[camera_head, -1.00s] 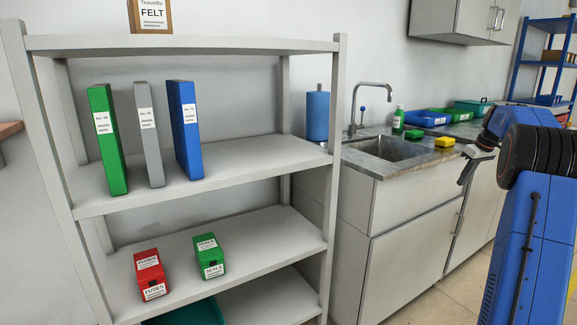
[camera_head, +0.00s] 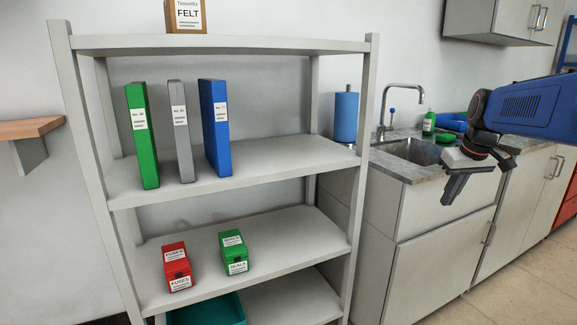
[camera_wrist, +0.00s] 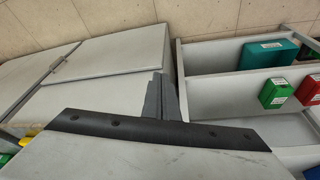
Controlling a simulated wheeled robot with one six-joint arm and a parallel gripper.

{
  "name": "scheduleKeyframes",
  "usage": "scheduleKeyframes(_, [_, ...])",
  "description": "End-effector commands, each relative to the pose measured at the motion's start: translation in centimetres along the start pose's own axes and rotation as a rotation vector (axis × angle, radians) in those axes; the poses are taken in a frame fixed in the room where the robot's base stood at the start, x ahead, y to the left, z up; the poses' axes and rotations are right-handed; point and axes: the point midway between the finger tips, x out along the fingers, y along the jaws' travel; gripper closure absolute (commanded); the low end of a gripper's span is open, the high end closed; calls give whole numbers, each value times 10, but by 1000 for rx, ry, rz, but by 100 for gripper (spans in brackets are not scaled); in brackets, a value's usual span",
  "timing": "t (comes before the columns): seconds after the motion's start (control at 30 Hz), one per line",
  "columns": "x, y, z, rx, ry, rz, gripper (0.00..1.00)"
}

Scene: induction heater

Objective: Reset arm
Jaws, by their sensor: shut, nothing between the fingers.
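My gripper (camera_head: 455,187) hangs at the right of the head view, in front of the sink counter, with its fingers pointing down and to the left. It is shut and holds nothing. In the wrist view its dark fingers (camera_wrist: 161,98) are together, with the cabinet fronts and floor beyond them. My blue arm reaches in from the right edge of the head view. The gripper is apart from the shelf and the counter.
A grey shelf unit (camera_head: 215,45) carries green, grey and blue binders, a red fuses box (camera_head: 177,267) and a green seals box (camera_head: 233,252). The counter (camera_head: 410,170) with a sink and tap (camera_head: 385,110) stands right of it. The floor (camera_head: 510,290) at right is clear.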

Motion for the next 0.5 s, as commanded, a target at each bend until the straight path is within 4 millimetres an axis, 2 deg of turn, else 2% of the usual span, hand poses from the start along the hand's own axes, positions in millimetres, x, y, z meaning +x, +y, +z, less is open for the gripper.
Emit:
scheduleKeyframes(0.03, [-4,-16,15,0,4,2,100])
scheduleKeyframes(0.2, [-8,-58,63,17,15,9,100])
scheduleKeyframes(0.5, [-2,-116,156,44,38,17,100])
